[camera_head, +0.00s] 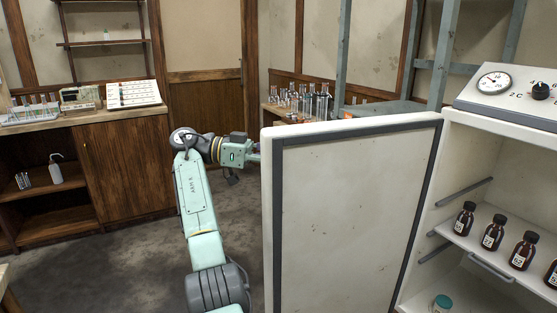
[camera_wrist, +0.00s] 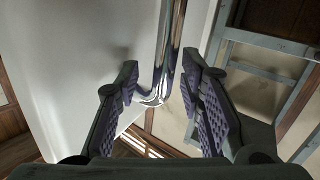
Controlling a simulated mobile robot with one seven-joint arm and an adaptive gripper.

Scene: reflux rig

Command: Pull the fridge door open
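The white fridge door (camera_head: 350,215) with a grey seal stands wide open in the head view, its inner face towards the camera. The fridge (camera_head: 470,200) is at the right with its shelves exposed. My gripper (camera_wrist: 160,72) is at the door's outer side. In the head view it is mostly hidden behind the door's left edge. In the wrist view the shiny metal door handle (camera_wrist: 166,50) stands between my two fingers. The fingers are spread apart and do not look closed on the handle; whether one touches it I cannot tell.
Several brown bottles (camera_head: 493,232) stand on the fridge shelf. A gauge panel (camera_head: 510,88) is on top. Glassware (camera_head: 310,100) stands behind the door. A wooden cabinet (camera_head: 125,170) is at the left. The floor (camera_head: 135,265) between is clear.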

